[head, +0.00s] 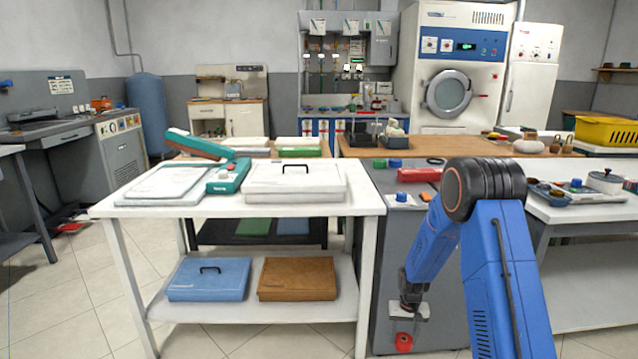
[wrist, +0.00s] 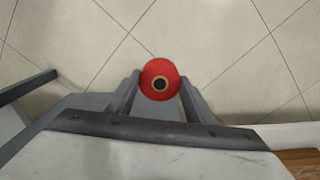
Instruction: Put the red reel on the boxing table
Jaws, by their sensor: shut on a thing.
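The red reel (head: 403,342) hangs low in the head view, in front of the grey cabinet. In the wrist view the round red reel (wrist: 159,67), with a dark centre hole, sits between the two fingers. My gripper (head: 406,328) points down and is shut on the reel; its grey fingers (wrist: 158,88) flank it in the wrist view. A white table (head: 225,208) with flat boxes and cases, likely the boxing table, stands left of my gripper. The reel is below the level of its top and apart from it.
A teal stapler-like tool (head: 228,177), a white case (head: 295,178) and flat white boxes (head: 165,185) crowd the tabletop. A blue case (head: 209,279) and a brown case (head: 297,279) lie on the lower shelf. The grey cabinet (head: 385,240) adjoins the table's right side. Tiled floor lies below.

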